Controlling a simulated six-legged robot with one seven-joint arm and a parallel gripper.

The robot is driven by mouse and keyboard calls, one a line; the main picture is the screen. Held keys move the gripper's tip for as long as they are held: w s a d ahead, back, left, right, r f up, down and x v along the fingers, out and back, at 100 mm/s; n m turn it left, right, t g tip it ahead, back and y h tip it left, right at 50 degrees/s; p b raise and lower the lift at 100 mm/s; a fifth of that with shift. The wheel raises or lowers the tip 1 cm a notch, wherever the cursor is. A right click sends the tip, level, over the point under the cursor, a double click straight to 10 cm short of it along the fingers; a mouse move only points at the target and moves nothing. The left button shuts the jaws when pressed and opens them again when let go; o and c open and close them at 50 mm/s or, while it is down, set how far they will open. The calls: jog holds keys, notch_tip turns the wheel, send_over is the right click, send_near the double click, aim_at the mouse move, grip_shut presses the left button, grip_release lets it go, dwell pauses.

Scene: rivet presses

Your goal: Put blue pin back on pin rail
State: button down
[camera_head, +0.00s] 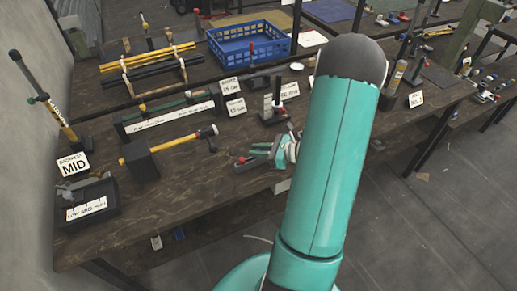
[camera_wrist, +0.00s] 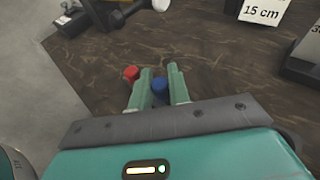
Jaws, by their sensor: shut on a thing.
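My gripper (camera_wrist: 160,92) is low over the dark wooden table. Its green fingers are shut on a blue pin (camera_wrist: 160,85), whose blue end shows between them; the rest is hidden. In the head view my gripper (camera_head: 262,153) is near the table's front edge, and the blue pin cannot be made out there. A red-ended piece (camera_wrist: 131,73) is just beside the left finger; it also shows in the head view (camera_head: 242,160). A long dark rack with a white label strip (camera_head: 168,119) stands behind and left of my gripper.
A yellow-handled hammer (camera_head: 170,146) rests in a black block to the left. A black tray (camera_head: 66,219) and a MID card (camera_head: 73,164) are farther left. A blue crate (camera_head: 230,53) stands at the back. Cards and a small stand (camera_head: 272,113) are behind my gripper.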

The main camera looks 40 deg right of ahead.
jog(key=shift+f, duration=0.55)
jog(key=c, duration=1.2)
grip_release()
jog(key=shift+f, duration=0.1)
jog(key=shift+c, duration=0.2)
jog(key=shift+s, duration=0.1)
jog(key=v, duration=1.3)
jog(key=shift+s, duration=0.3)
jog(key=shift+d, duration=0.15)
